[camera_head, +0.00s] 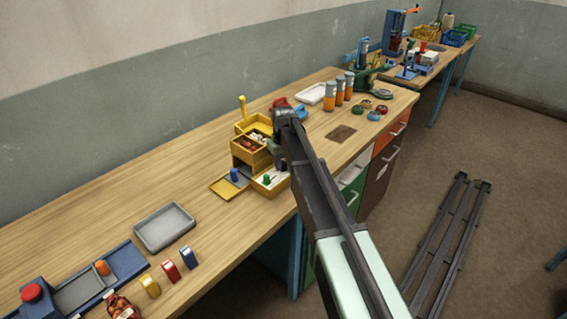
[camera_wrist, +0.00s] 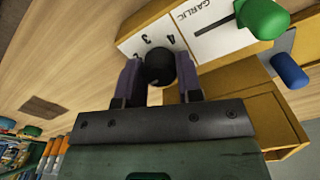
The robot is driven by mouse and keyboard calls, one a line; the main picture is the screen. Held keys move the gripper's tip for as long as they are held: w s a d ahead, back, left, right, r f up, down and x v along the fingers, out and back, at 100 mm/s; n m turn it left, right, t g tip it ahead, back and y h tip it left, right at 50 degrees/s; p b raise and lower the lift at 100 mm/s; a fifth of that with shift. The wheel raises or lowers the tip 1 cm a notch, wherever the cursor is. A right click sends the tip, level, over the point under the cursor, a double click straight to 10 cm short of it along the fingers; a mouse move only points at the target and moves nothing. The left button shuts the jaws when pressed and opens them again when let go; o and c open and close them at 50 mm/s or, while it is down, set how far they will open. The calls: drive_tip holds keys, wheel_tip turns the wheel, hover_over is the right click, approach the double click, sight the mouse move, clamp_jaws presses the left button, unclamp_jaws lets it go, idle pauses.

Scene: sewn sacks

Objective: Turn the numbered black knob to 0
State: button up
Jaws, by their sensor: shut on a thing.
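The black knob (camera_wrist: 159,67) sits between the two fingers of my gripper (camera_wrist: 160,80) in the wrist view, and the fingers are shut on it. The numbers 3 and 4 show on the white plate (camera_wrist: 157,35) beside the knob; any other numbers and the knob's pointer are hidden or cannot be made out. In the head view, my gripper (camera_head: 282,165) reaches down at the right end of the yellow panel box (camera_head: 268,191), and the knob is mostly hidden there.
A green knob (camera_wrist: 262,18) on a plate marked GARLIC and a blue knob (camera_wrist: 289,70) stand close by. A yellow drawer box (camera_head: 250,152) is right behind. A grey tray (camera_head: 164,227) and several small boxes lie to the left. The bench front right is mostly clear.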

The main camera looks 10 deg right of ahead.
sight(283, 163)
drive_tip(key=shift+n, duration=3.1)
drive_tip(key=o, duration=0.9)
wheel_tip(283, 163, up, 11)
drive_tip(key=p, duration=1.1)
